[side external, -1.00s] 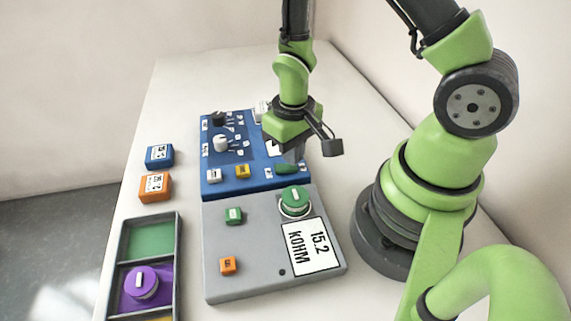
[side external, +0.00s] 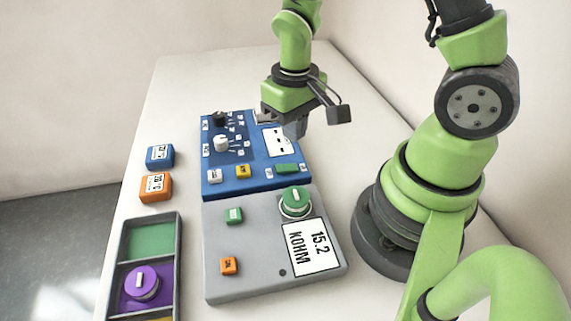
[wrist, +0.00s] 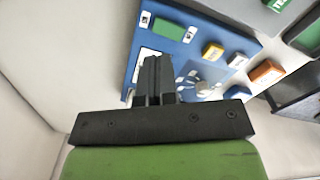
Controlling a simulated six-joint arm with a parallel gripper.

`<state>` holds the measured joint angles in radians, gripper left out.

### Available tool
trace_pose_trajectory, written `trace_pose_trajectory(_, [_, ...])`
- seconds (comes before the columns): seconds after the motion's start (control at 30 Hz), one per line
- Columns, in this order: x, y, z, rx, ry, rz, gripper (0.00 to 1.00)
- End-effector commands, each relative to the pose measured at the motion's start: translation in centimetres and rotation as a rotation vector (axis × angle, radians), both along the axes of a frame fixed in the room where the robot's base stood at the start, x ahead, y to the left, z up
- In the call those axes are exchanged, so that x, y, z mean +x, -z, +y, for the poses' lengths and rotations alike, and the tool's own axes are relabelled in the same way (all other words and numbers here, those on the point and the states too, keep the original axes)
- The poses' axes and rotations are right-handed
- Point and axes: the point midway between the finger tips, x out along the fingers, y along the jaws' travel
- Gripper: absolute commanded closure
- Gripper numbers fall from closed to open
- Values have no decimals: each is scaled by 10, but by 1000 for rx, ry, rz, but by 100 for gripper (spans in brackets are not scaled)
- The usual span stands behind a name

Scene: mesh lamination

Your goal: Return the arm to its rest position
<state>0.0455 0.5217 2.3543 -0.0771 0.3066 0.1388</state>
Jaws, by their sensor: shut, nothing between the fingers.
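My gripper (side external: 297,126) hangs above the right back part of the blue panel (side external: 222,180) in the side view, apart from it. In the wrist view its two dark fingers (wrist: 154,75) are together with nothing between them. The blue panel (wrist: 190,50) lies beyond the fingers in that view, and the gripper body hides part of it. My gripper is empty.
The grey box (side external: 245,265) with a green knob (side external: 295,202) and a "15.2 KOHM" display (side external: 311,247) stands in front of the blue panel. A blue block (side external: 159,156), an orange block (side external: 155,187) and a tray (side external: 175,265) holding a purple knob (side external: 140,283) are at left.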

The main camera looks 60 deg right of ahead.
Motion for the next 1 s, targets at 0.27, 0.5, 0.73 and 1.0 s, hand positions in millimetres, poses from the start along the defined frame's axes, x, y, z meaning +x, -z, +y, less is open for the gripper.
trace_pose_trajectory(0.27, [4,-46,3,9,27,-109,100])
trace_pose_trajectory(0.5, [-14,-128,15,64,75,-322,100])
trace_pose_trajectory(0.73, [-53,-183,29,144,93,-510,100])
trace_pose_trajectory(1.0, [-81,-204,37,202,90,-613,100])
